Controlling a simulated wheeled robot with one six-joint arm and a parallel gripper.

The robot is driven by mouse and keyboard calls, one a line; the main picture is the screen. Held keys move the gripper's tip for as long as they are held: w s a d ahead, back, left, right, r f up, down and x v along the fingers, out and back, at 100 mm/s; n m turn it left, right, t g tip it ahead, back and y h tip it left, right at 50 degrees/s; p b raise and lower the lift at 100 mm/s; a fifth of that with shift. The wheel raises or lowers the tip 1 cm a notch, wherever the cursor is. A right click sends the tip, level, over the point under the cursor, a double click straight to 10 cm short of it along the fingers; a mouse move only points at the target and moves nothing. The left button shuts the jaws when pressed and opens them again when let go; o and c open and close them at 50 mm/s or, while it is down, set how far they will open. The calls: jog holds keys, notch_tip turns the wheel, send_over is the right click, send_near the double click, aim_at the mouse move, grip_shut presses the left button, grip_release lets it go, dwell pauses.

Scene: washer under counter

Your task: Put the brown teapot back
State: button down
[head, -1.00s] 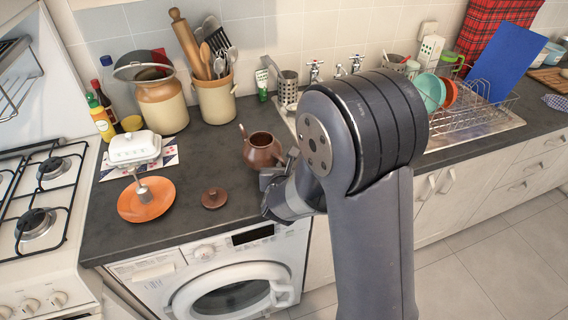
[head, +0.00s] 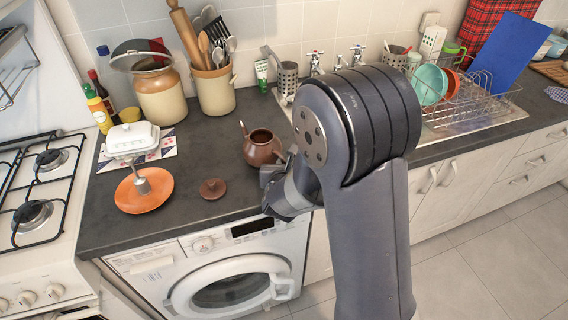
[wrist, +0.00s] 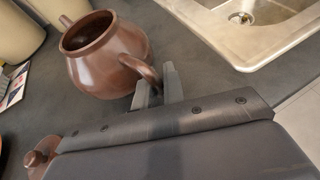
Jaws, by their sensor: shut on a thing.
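The brown teapot (head: 262,148) is on the dark counter above the washing machine, without its lid, its open mouth facing up. Its spout points to the back left. In the wrist view the teapot (wrist: 100,58) shows its handle on the right side. My gripper (wrist: 158,88) is shut on that handle. In the head view my gripper (head: 277,172) is partly hidden behind my arm. The brown lid (head: 213,188) lies on the counter left of my gripper; it also shows at the lower left of the wrist view (wrist: 40,158).
An orange plate (head: 145,190) and a white butter dish (head: 132,139) are at the left. Utensil crock (head: 213,92) and large jar (head: 160,95) stand behind. The sink (wrist: 252,28) and dish rack (head: 470,105) are right. Counter between lid and crock is clear.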

jog(key=shift+f+b, duration=0.3)
jog(key=shift+b, duration=0.1)
jog(key=c, duration=1.4)
grip_release()
jog(key=shift+c, duration=0.2)
jog(key=shift+f, duration=0.1)
jog(key=shift+s, duration=0.1)
jog(key=d+v, duration=0.1)
jog(key=v, duration=0.9)
jog(key=shift+s+a+r, duration=0.25)
jog(key=shift+s+a, duration=0.05)
jog(key=shift+a, duration=0.2)
